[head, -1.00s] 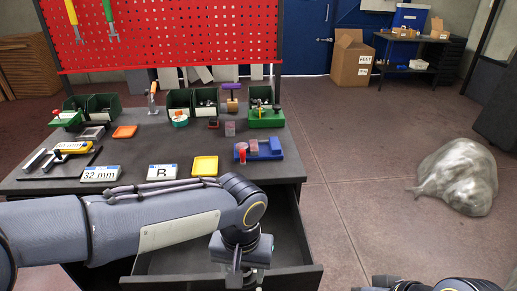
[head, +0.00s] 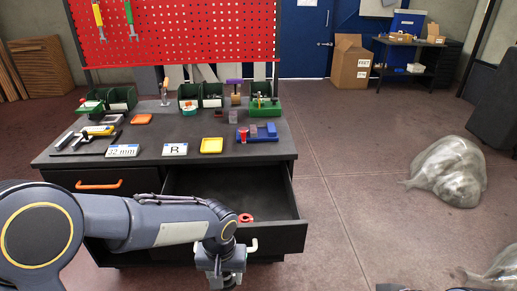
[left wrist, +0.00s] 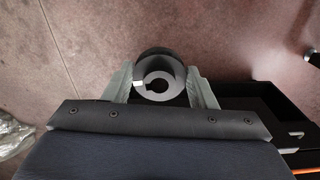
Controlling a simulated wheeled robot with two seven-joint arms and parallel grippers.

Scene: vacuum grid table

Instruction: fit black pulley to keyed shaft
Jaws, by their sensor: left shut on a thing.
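The black pulley (left wrist: 160,67), a dark ring with a lighter grey face and a notched bore, sits between the fingers of my left gripper (left wrist: 161,85) in the left wrist view. The gripper is shut on it, with the fingers touching opposite sides. In the head view my left gripper (head: 222,278) hangs low in front of the open drawer (head: 281,238), and the pulley is not clearly visible there. I cannot pick out the keyed shaft for sure among the small things on the table. My right gripper is not in view.
The dark table (head: 215,175) holds a green fixture (head: 265,111), a blue block holder (head: 257,137), a yellow tray (head: 211,146) and label plates. A red ring-like thing (head: 245,218) shows at the drawer. Floor to the right is clear up to a plastic-wrapped bundle (head: 450,172).

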